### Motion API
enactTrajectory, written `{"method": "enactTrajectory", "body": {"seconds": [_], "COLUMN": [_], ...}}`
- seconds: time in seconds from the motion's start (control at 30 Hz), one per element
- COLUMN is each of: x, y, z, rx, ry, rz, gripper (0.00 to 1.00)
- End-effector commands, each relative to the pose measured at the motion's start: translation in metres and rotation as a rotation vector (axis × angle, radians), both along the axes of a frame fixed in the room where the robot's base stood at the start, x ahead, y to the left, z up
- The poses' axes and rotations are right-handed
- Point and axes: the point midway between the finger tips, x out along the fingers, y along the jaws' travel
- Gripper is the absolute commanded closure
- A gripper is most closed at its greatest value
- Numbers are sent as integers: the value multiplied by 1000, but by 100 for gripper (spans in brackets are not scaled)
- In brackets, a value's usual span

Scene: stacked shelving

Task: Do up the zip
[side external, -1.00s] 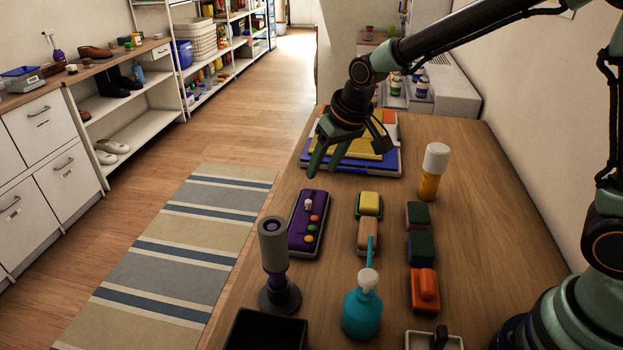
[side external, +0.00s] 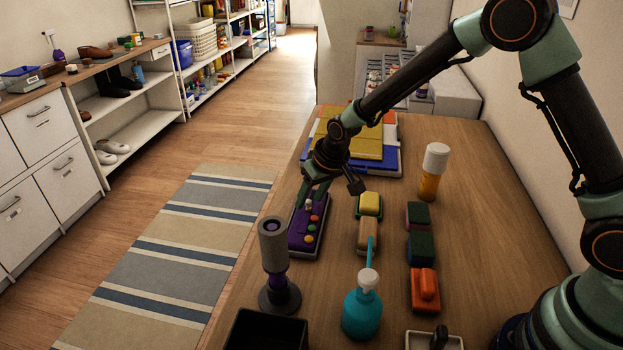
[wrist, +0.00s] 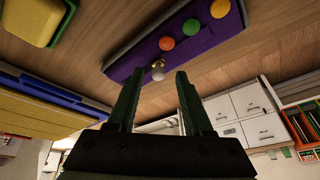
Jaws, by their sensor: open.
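I cannot make out a zip for certain in either view. A purple block (side external: 297,243) lies on the table, with a small pale knob and several coloured round buttons on top. It also shows in the wrist view (wrist: 200,48), where the pale knob (wrist: 158,70) is at its near end. My gripper (side external: 312,195) is open, pointing down over the far end of this block. In the wrist view, the pale knob appears between my two green fingertips (wrist: 160,74). I see nothing held, and I cannot tell whether a finger touches the knob.
A stacked yellow, blue and red board (side external: 393,160) lies behind my gripper. To the right are a yellow block in a green tray (side external: 369,204), a tan block (side external: 368,236) and an orange bottle (side external: 429,185). A grey-topped stand (side external: 274,245) and teal bottle (side external: 361,314) are nearer.

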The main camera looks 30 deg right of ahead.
Motion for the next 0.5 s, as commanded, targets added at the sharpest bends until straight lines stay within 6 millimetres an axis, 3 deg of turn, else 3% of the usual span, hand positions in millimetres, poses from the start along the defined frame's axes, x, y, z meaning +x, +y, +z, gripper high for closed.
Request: {"method": "enactTrajectory", "body": {"seconds": [0.3,0.37,0.43,0.5], "x": [1,1,1,1], "y": [0,0,0,0], "z": [-2,-2,-2,-2], "rx": [0,0,0,0], "ry": [-1,-1,-1,-1], "rz": [0,0,0,0], "gripper": [49,68,95,100]}}
